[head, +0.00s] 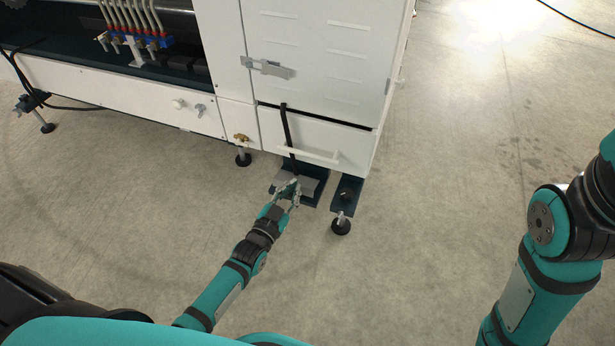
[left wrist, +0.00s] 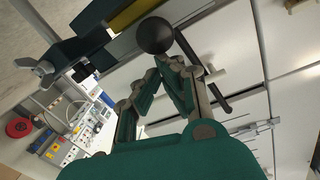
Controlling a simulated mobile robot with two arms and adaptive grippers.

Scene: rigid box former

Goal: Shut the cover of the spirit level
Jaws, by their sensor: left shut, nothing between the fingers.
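I cannot make out a spirit level or its cover for certain in either view. My left gripper (head: 292,186) is low in front of the white machine, by the foot of a black lever (head: 287,130) and a grey plate (head: 309,186) on a dark bracket. In the left wrist view the fingers of my left gripper (left wrist: 167,64) come together with nothing between them. A black ball knob (left wrist: 155,35) shows just beyond the fingertips there, and a black rod (left wrist: 203,72) runs past them. Whether the fingers touch either is unclear. My right gripper is out of view.
The white machine cabinet (head: 317,60) has a latch (head: 268,68) and a white bar handle (head: 308,154). A levelling foot (head: 341,225) stands right of my left gripper. Another foot (head: 243,157) stands to the left. The concrete floor (head: 440,150) is clear to the right.

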